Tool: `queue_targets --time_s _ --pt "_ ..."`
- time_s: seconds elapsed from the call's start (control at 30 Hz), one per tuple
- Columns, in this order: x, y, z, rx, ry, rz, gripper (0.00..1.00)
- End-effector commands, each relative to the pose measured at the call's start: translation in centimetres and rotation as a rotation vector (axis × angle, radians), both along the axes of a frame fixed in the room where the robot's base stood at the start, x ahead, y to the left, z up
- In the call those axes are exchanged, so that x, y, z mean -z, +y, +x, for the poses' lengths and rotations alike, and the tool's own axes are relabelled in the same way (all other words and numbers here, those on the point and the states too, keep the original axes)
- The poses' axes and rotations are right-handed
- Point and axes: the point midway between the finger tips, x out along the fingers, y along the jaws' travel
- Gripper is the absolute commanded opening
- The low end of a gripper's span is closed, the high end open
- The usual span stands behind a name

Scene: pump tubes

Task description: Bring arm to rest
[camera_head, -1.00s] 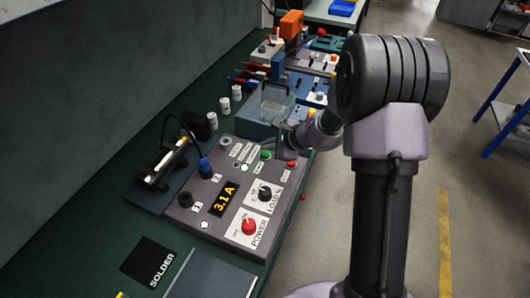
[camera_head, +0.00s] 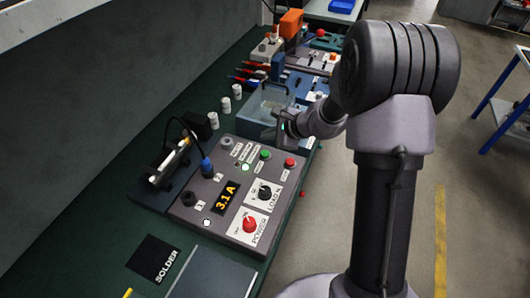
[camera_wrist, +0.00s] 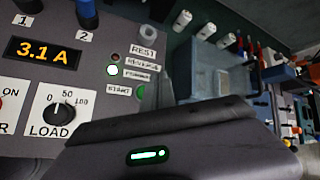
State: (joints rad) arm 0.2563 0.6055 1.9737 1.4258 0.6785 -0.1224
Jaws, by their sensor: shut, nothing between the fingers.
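My arm rises at the right of the head view, with its wrist bent toward the bench. My gripper (camera_head: 283,127) is shut and empty, in the air by the far end of the grey control box (camera_head: 185,215). The box carries a display (camera_head: 226,196) reading 3.1 A, a red POWER knob (camera_head: 250,224), a black LOAD knob (camera_head: 265,192), a green button (camera_head: 265,154) and a red button (camera_head: 290,162).
White cylinders (camera_head: 225,104) line the bench's left. A tube fixture (camera_head: 163,175) with a cable sits left of the box. A SOLDER mat (camera_head: 154,260) lies in front.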

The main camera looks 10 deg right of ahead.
Motion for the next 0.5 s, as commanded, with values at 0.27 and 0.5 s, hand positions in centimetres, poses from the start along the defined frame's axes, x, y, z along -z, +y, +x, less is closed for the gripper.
queue_targets --time_s 0.27,0.5 --pt "0.0 0.0 0.0 0.0 0.0 0.0 0.0" --pt "-10.5 5.4 -6.5 -0.332 -0.134 -0.171 0.0"
